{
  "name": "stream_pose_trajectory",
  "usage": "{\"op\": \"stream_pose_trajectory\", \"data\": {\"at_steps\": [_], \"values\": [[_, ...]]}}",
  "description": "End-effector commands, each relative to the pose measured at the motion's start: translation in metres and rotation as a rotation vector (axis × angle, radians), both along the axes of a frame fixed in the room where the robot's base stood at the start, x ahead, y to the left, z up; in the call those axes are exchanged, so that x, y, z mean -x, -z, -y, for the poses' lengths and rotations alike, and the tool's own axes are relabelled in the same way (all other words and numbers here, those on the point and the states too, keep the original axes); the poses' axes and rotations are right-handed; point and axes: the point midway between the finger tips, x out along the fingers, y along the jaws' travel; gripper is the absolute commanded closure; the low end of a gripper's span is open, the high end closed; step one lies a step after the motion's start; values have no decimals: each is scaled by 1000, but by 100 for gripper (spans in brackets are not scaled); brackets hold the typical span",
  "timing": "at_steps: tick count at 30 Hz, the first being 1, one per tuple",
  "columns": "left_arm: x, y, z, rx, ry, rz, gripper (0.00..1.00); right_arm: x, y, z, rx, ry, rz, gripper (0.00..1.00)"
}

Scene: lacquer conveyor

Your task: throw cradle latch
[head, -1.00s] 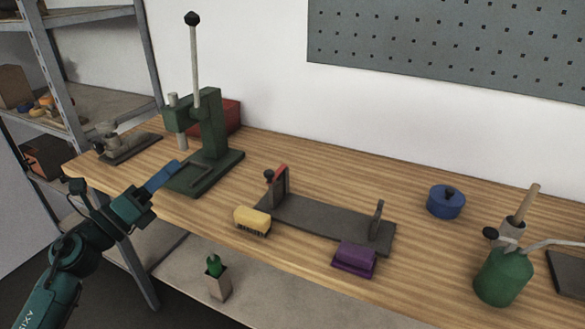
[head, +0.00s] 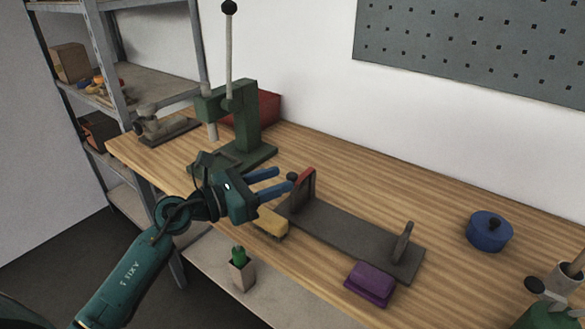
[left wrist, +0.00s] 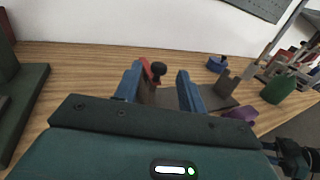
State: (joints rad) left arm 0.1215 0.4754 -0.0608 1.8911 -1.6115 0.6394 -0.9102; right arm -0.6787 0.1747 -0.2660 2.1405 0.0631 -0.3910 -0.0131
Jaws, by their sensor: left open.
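The dark grey cradle (head: 350,235) lies on the wooden bench, with an upright plate at each end. Its red latch (head: 307,174) with a black knob (head: 292,177) is at the top of the left upright. My left gripper (head: 283,181) is open, its blue fingers pointing right at the knob. In the left wrist view, the knob (left wrist: 158,69) shows in the gap between the two fingertips, with the red latch (left wrist: 147,70) close to the left finger. I cannot tell whether either finger touches it. My right gripper is not in view.
A yellow brush (head: 271,223) lies just below my left gripper, and a purple block (head: 370,284) sits before the cradle. A green press (head: 246,125) stands behind the gripper. A blue lidded pot (head: 489,232) is at the right. The bench behind the cradle is clear.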

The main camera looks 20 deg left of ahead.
Motion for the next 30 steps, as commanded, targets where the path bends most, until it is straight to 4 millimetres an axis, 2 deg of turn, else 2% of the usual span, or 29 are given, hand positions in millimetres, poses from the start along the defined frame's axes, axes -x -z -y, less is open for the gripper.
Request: {"op": "stream_pose_trajectory", "data": {"at_steps": [1, 7, 20, 30], "values": [[-8, -3, 7, 4, -1, 2, 59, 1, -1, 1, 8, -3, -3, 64], [-27, -1, 24, 4, -1, -1, 59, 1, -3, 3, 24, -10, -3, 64], [-34, 1, 30, 1, -1, -1, 60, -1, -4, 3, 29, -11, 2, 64], [-33, 1, 30, 1, -1, -1, 88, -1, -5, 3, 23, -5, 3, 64]]}}
